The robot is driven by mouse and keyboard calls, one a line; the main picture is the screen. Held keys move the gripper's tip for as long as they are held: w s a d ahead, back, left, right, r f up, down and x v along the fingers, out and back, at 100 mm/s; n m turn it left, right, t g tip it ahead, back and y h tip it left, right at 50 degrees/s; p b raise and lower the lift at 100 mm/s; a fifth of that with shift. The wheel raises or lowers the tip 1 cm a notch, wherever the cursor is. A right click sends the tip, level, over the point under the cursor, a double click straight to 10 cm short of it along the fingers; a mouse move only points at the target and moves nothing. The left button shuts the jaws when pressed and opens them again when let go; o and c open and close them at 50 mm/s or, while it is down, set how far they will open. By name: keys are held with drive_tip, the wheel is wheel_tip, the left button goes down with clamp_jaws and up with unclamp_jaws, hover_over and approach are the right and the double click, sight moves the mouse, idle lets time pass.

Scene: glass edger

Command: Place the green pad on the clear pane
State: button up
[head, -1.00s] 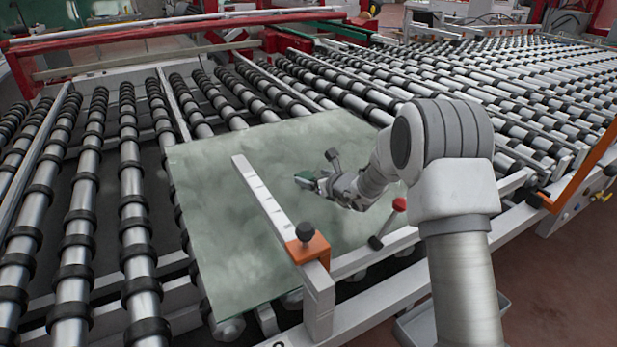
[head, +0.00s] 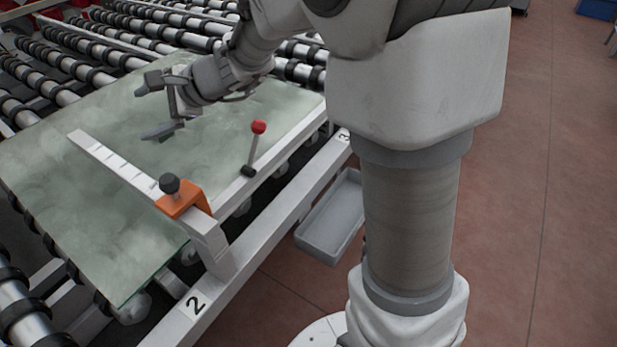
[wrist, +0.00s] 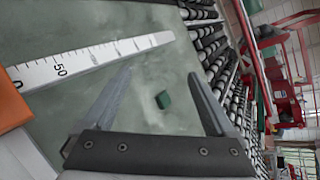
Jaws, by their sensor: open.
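The clear pane (head: 90,220) is a large, greenish, cloudy glass sheet lying flat on the rollers; it also fills much of the wrist view (wrist: 60,28). The small dark green pad (wrist: 162,100) appears to lie on the pane's surface, between and beyond my spread fingers, with gaps on both sides. My gripper (head: 149,108) is open above the pane, and its two fingers show wide apart in the wrist view (wrist: 161,72). The pad cannot be made out in the head view.
A white ruler bar (head: 115,158) with an orange clamp (head: 185,199) and black knob crosses the pane beside my gripper. A red-knobbed lever (head: 256,143) stands at the pane's right edge. A grey tray (head: 331,218) hangs beside the frame rail.

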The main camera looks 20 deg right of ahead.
drive_tip(key=s+d+n+h, duration=0.5)
drive_tip(key=s+d, duration=0.5)
drive_tip(key=s, duration=0.4)
drive_tip(key=s+d+n+g+h, duration=0.1)
drive_tip(key=s+d+n+h, duration=0.4)
drive_tip(key=s+d+n, duration=0.5)
drive_tip(key=s, duration=0.4)
drive_tip(key=shift+r+n+g, duration=0.15)
drive_tip(key=shift+n+g, duration=0.15)
